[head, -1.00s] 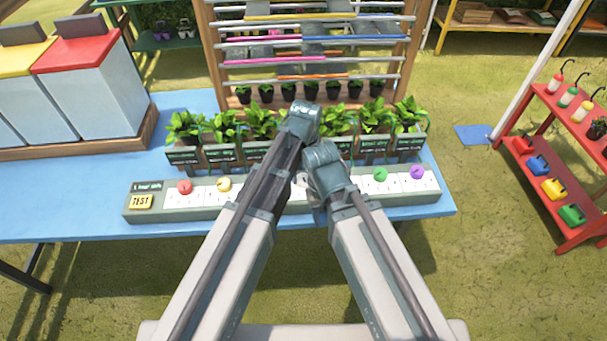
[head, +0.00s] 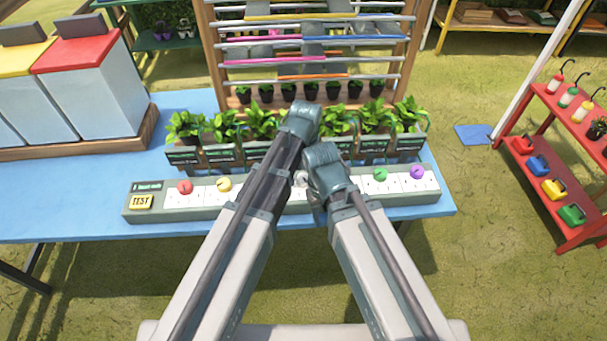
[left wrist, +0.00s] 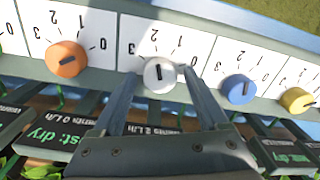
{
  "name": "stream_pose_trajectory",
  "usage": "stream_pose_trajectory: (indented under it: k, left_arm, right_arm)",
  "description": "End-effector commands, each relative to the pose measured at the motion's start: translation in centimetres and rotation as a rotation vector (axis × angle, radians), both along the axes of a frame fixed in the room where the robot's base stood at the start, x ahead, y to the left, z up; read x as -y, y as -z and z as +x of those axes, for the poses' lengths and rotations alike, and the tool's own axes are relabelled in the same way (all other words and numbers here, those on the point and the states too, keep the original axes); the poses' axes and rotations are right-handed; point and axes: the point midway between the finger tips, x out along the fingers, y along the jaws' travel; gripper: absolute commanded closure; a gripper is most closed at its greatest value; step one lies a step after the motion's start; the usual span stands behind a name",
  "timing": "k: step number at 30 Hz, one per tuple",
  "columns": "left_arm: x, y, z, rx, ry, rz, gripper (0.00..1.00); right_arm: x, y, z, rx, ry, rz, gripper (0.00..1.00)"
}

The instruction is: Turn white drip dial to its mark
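The white dial (left wrist: 160,75) sits on a white scale panel marked 0 to 3, between the orange dial (left wrist: 66,58) and the blue dial (left wrist: 239,89). Its dark pointer line runs nearly upright in the left wrist view, roughly in line with the 2. My left gripper (left wrist: 159,78) has one finger on each side of the white dial, with a small gap visible on both sides. In the head view a sliver of the white dial (head: 301,179) shows between my arms. My right arm is bent beside it; its fingers are hidden.
The grey control strip (head: 155,214) carries red (head: 184,187), yellow (head: 224,184), green (head: 380,175) and purple (head: 417,172) dials and a TEST button (head: 141,202). Potted plants (head: 187,127) stand just behind it.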

Motion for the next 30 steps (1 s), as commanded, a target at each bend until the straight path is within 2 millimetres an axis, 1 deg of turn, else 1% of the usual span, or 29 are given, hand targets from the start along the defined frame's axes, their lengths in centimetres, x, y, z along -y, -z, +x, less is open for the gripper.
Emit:
stream_pose_trajectory:
  k: [11, 16, 20, 23, 30]
  left_arm:
    - [0.0, -0.2, 0.0, 0.000, 0.001, 0.000, 0.18]
    - [0.0, -1.1, 0.0, 0.000, 0.001, 0.000, 0.18]
    - [0.0, -2.4, 0.0, 0.000, 0.001, 0.000, 0.18]
    - [0.1, -3.7, 0.0, 0.000, 0.001, 0.000, 0.18]
    - [0.1, -7.5, 0.1, 0.000, 0.001, 0.000, 0.18]
  right_arm:
    - [0.0, -0.2, 0.0, 0.000, 0.000, 0.000, 0.50]
    - [0.0, -1.1, 0.0, 0.000, 0.000, 0.000, 0.50]
    - [0.0, -2.4, 0.0, 0.000, 0.000, 0.000, 0.50]
    - [0.0, -3.7, 0.0, 0.000, 0.000, 0.000, 0.50]
    - [0.0, -7.5, 0.0, 0.000, 0.000, 0.000, 0.50]
